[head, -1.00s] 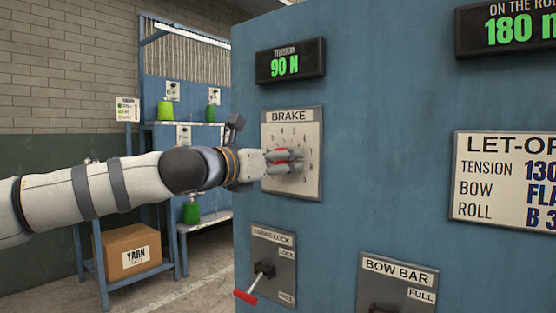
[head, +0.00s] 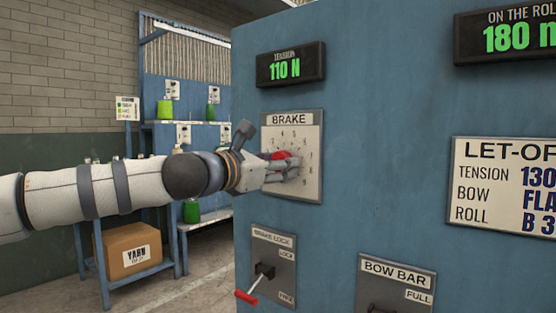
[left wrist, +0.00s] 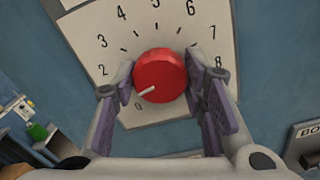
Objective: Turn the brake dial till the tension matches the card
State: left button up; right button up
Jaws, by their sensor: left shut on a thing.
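The red brake dial (left wrist: 160,75) sits on a pale numbered plate (head: 308,135) marked BRAKE. My left gripper (head: 288,168) is shut on the dial, with a finger on each side of it in the left wrist view (left wrist: 165,92). The dial's pale pointer line is at its lower left, between the 0 and the 2 in that view. The tension display (head: 290,65) reads 110 N. The LET-OFF card (head: 505,182) shows tension 130, though its right edge is cut off. My right gripper is not in view.
A brake lock lever (head: 255,281) with a red handle is below the dial. The bow bar plate (head: 398,275) is to its right. The display at upper right (head: 510,35) reads 180. A rack with a yarn box (head: 130,250) stands at left.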

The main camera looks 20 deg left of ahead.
pick_arm(q)
jog(key=m+p, duration=0.1)
jog(key=m, duration=0.3)
jog(key=shift+m, duration=0.4)
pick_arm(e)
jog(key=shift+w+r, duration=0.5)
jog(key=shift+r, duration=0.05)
pick_arm(q)
jog(key=o, duration=1.2)
jog(key=shift+c, duration=0.2)
jog(key=v, duration=1.2)
jog(key=shift+m, duration=0.3)
